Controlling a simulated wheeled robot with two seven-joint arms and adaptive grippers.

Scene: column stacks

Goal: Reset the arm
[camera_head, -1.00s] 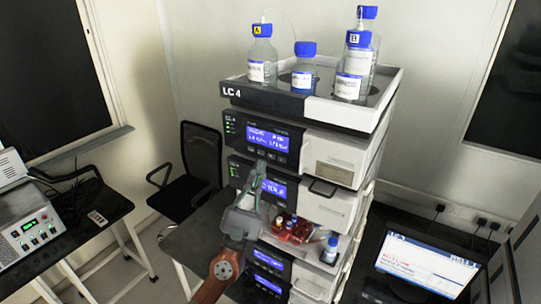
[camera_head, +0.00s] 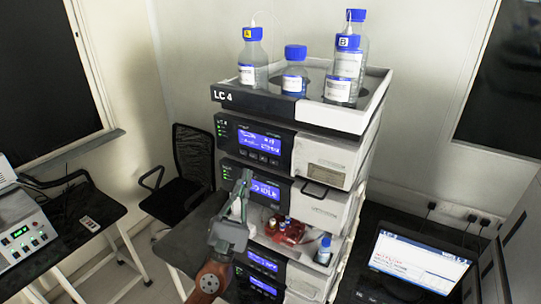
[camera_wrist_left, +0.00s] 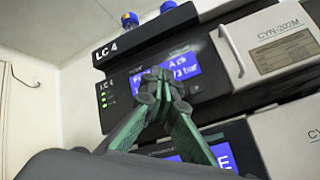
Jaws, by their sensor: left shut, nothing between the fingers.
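My left gripper (camera_head: 243,180) is shut and empty, raised in front of the lower display of the LC 4 column stack (camera_head: 230,145). My left arm comes up from the bottom of the head view. In the left wrist view the closed fingertips (camera_wrist_left: 157,78) overlap the blue upper display (camera_wrist_left: 183,66) and hide part of its text. I cannot tell whether the tips touch the stack; they appear apart from it. My right gripper is not in view.
Several blue-capped bottles (camera_head: 294,80) stand in the top tray (camera_head: 285,106). An open shelf holds a red rack (camera_head: 287,232) with small vials and a bottle (camera_head: 324,250). A laptop (camera_head: 415,262) is at right, a black chair (camera_head: 180,175) at left.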

